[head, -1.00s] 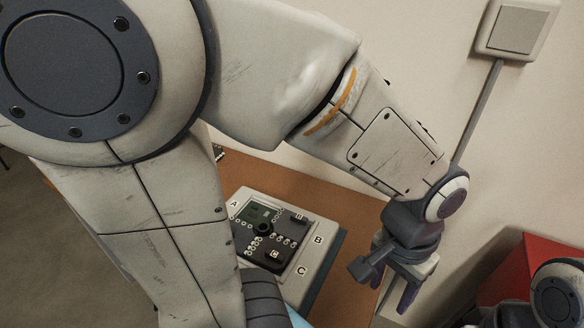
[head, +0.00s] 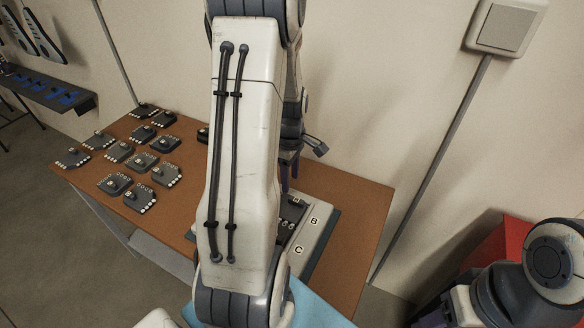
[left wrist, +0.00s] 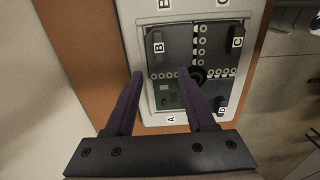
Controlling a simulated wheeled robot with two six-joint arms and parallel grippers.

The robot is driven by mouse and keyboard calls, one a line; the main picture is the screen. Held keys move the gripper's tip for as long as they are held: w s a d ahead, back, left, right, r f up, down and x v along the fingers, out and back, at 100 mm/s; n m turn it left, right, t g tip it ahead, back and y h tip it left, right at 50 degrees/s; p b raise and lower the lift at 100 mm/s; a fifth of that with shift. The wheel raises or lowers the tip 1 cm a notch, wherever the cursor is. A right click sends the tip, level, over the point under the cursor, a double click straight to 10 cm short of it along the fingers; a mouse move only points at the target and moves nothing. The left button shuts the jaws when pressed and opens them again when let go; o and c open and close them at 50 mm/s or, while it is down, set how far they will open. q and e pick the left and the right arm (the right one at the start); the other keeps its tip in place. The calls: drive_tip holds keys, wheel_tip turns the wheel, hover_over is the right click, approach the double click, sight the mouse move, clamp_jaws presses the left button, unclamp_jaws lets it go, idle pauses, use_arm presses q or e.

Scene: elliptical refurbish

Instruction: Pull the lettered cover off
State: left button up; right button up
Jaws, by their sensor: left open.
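A pale box (head: 326,226) with letters on its rim stands on the table, partly behind my left arm. It shows close up in the left wrist view (left wrist: 137,14). There, a dark cover marked B (left wrist: 178,46) lies at upper left, one marked C (left wrist: 232,55) at upper right and one marked D (left wrist: 215,108) at lower right. By the rim letter A, a green board (left wrist: 166,96) is bare. My left gripper (left wrist: 162,78) is open and empty, its purple fingers over the green board and the edge of cover B. It also shows in the head view (head: 289,174).
Several dark lettered pieces (head: 143,162) lie on the left of the brown table (head: 345,205). A light blue surface (head: 325,308) is at the near edge. A red object (head: 520,240) stands at right. The table's right side is clear.

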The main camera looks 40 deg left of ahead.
sight(291, 197)
use_arm(q)
wheel_tip(291, 197, down, 7)
drive_tip(key=shift+f, duration=0.1)
idle(0.3)
clamp_jaws()
drive_tip(key=c, duration=0.7)
unclamp_jaws()
clamp_jaws()
drive_tip(key=shift+w, duration=0.1)
